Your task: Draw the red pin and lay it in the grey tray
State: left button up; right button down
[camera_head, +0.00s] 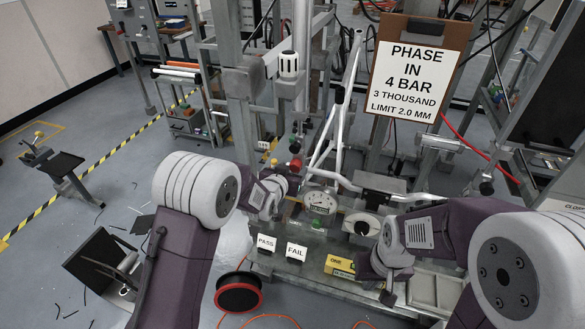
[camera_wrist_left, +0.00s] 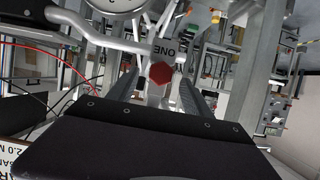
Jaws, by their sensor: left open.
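The red pin shows its hexagonal red head (camera_wrist_left: 161,73) in the left wrist view, at a grey metal part marked ONE. My left gripper (camera_wrist_left: 158,88) is open, with its two dark fingers on either side of the red head in the picture. I cannot tell whether they touch it. In the head view my left gripper (camera_head: 290,176) is at the frame fixture, small and partly hidden by its own wrist. A shallow grey tray (camera_head: 437,290) lies at the right of the bench. My right gripper (camera_head: 387,297) is low beside the tray, its fingers mostly hidden.
A white tube frame (camera_head: 335,125) stands over the fixture, near my left gripper. A dial gauge (camera_head: 320,203), PASS (camera_head: 266,242) and FAIL (camera_head: 296,252) cards and a yellow box (camera_head: 340,266) crowd the bench. A large sign (camera_head: 414,70) stands behind.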

pick_arm(q)
jog(key=shift+w+d+f, duration=0.2)
jog(key=shift+w+d, duration=0.1)
jog(key=shift+w, duration=0.25)
jog(key=shift+w+f, duration=0.3)
jog(key=shift+w, duration=0.2)
jog(key=c, duration=0.7)
grip_shut()
jog(key=shift+s+a+b, duration=0.15)
jog(key=shift+s+a, duration=0.15)
jog(key=shift+s, duration=0.65)
jog(key=shift+s+a+b, duration=0.15)
jog(key=shift+s+a, duration=0.15)
jog(key=shift+s, duration=0.65)
jog(key=shift+s+a+b, duration=0.15)
jog(key=shift+s+a, duration=0.15)
jog(key=shift+s, duration=0.65)
jog(key=shift+s+r, duration=0.1)
jog(key=shift+s, duration=0.05)
jog(key=shift+s+a, duration=0.1)
jog(key=shift+s+a+b, duration=0.25)
jog(key=shift+s+a, duration=0.05)
jog(key=shift+s, duration=0.6)
jog(key=shift+s+a+b, duration=0.25)
jog(key=shift+s+a, duration=0.05)
jog(key=shift+s, duration=0.6)
